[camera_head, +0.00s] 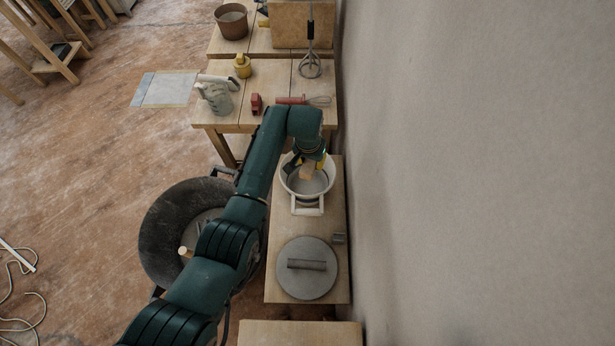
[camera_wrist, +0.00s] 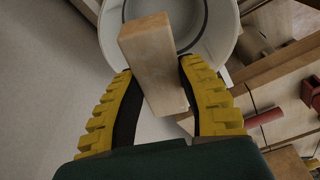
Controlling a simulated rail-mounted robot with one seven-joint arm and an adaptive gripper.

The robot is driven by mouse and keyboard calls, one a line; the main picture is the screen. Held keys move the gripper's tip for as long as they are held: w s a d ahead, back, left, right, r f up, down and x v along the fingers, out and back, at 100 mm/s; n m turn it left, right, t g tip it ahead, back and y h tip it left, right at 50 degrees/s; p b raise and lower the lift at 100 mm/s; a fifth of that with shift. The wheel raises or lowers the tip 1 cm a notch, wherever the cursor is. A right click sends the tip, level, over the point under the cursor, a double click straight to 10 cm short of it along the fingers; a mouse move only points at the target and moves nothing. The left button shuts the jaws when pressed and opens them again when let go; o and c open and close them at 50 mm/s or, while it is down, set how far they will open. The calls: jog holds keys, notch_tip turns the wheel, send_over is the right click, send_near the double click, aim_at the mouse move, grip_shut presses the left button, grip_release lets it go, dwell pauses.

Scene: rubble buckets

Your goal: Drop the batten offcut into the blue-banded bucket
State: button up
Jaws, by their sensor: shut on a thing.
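My gripper (camera_head: 307,165) is shut on the batten offcut (camera_head: 306,173), a pale wooden block. In the wrist view the offcut (camera_wrist: 150,55) sits between the yellow-backed fingers of my gripper (camera_wrist: 157,72), its far end reaching over a bucket mouth. That bucket (camera_head: 285,182) is white with a pale handle and stands on a narrow wooden bench. The bucket (camera_wrist: 222,25) also shows behind the offcut in the wrist view, with a dark ring inside. The offcut appears above the opening. I cannot make out a blue band on the bucket.
A round grey lid (camera_head: 307,288) lies nearer on the bench (camera_head: 275,230). A large dark tub (camera_head: 165,230) stands on the floor to the left, partly behind my arm. A worktable (camera_head: 225,118) beyond holds a jug (camera_head: 217,97) and tools. A wall (camera_head: 480,170) bounds the right.

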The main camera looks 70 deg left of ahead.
jog(key=shift+f, duration=0.65)
jog(key=shift+r, duration=0.1)
jog(key=o, duration=1.2)
jog(key=r, duration=0.4)
jog(key=d+r, duration=0.1)
jog(key=r, duration=0.3)
jog(key=s+r, duration=0.1)
jog(key=r, duration=0.3)
jog(key=shift+d, duration=0.2)
